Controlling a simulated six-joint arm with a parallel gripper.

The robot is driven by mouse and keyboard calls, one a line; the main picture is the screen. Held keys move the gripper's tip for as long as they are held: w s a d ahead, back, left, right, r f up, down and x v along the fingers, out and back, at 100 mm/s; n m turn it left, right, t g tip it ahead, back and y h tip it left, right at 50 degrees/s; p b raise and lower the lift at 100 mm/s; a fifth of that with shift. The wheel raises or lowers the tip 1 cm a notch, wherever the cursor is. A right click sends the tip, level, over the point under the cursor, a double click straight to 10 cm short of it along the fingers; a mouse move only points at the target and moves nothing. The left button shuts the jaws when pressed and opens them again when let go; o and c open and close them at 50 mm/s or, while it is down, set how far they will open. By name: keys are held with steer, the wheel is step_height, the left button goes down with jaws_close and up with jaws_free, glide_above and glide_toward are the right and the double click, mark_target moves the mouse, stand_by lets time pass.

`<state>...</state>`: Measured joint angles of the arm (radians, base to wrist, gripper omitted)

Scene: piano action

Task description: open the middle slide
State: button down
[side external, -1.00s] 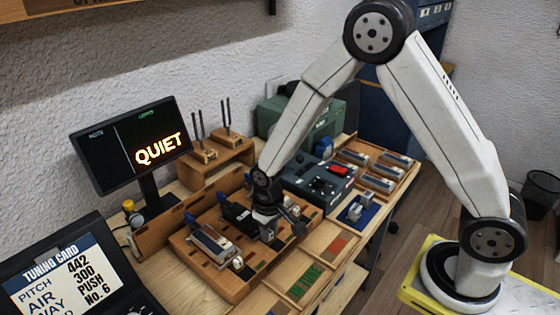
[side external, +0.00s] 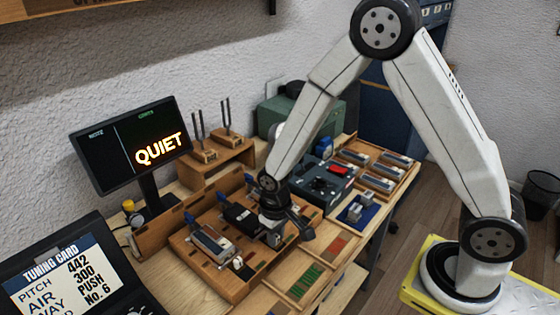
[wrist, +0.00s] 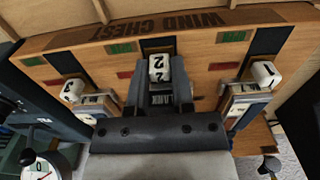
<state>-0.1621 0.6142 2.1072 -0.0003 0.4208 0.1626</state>
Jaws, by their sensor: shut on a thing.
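The middle slide ends in a white knob (wrist: 158,68) marked 2, seen in the wrist view over a dark channel. My gripper (wrist: 160,92) is shut at this slide, with its fingers just below the knob in the picture. In the side view my gripper (side external: 272,232) is low over the wooden wind chest (side external: 215,272) and hides most of the middle slide. The outer slides have white knobs: one marked 1 (wrist: 264,73) at right and another (wrist: 71,90) at left. How far the middle slide stands out is hard to tell.
Green and red patches (wrist: 120,47) lie between the channels. A screen (side external: 130,145) reading QUIET stands behind the chest. A blue-grey box (side external: 322,180) with controls is to the right. A small dial (wrist: 38,168) shows at lower left in the wrist view.

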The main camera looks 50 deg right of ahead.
steer(key=shift+s, duration=0.9)
steer(key=shift+c, duration=2.4)
jaws_free()
steer(key=shift+s, duration=0.1)
steer(key=shift+r, duration=0.15)
step_height(320, 180, up, 8)
steer(key=shift+f, duration=0.25)
steer(key=s+d+r+t, duration=0.2)
steer(key=s+d+r, duration=0.1)
steer(key=s+d, duration=0.3)
steer(key=shift+s+t, duration=0.3)
